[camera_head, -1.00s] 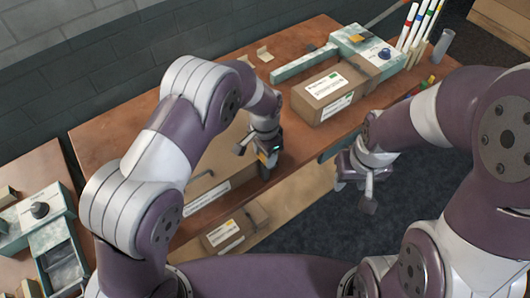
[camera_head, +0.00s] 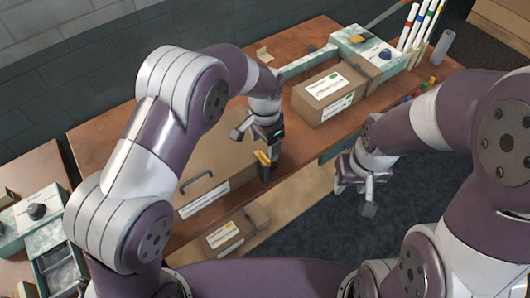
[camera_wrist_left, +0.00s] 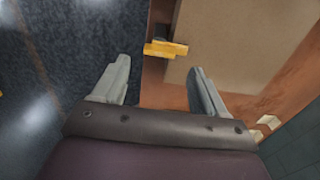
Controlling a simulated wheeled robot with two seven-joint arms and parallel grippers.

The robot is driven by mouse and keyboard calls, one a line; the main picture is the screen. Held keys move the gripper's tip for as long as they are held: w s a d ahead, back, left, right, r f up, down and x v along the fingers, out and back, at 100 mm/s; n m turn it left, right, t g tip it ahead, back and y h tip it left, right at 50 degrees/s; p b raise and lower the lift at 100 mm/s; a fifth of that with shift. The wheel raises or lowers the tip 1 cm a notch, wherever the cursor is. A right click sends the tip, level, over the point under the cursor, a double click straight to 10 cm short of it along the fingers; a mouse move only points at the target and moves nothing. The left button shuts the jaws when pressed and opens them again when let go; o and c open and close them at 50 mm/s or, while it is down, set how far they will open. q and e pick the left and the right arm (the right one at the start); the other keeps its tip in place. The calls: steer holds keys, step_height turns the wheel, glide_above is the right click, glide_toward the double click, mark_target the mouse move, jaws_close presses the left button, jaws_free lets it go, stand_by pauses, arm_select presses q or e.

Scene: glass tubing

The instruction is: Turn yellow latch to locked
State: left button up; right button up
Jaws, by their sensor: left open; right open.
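The yellow latch (camera_wrist_left: 166,48) shows in the left wrist view as a short bar on a dark mount, at the wooden edge beside a large brown box. In the head view the yellow latch (camera_head: 263,158) sits at the table's front edge, just below my left gripper. My left gripper (camera_wrist_left: 158,84) is open and empty, with the latch beyond its fingertips and roughly between them. In the head view my left gripper (camera_head: 256,142) partly covers the area around the latch. My right gripper (camera_head: 354,198) is open and empty, over the dark floor in front of the table. Contact with the latch is not visible.
A large brown box (camera_head: 205,165) with a handle and label lies left of the latch. A smaller labelled carton (camera_head: 330,92) stands behind to the right, near a pale green device (camera_head: 365,48) with a blue knob. Coloured tubes (camera_head: 415,32) stand at the far right.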

mark_target(265, 156)
arm_select(q)
step_height(265, 156, up, 8)
steer(key=shift+f, duration=0.25)
steer(key=s+a+f+n+t, duration=0.1)
steer(key=s+a+n, duration=0.9)
steer(key=s+a, duration=0.5)
steer(key=a, duration=0.3)
steer(key=shift+s+a+n, duration=0.2)
steer(key=shift+s+n, duration=0.15)
steer(key=shift+n, duration=0.05)
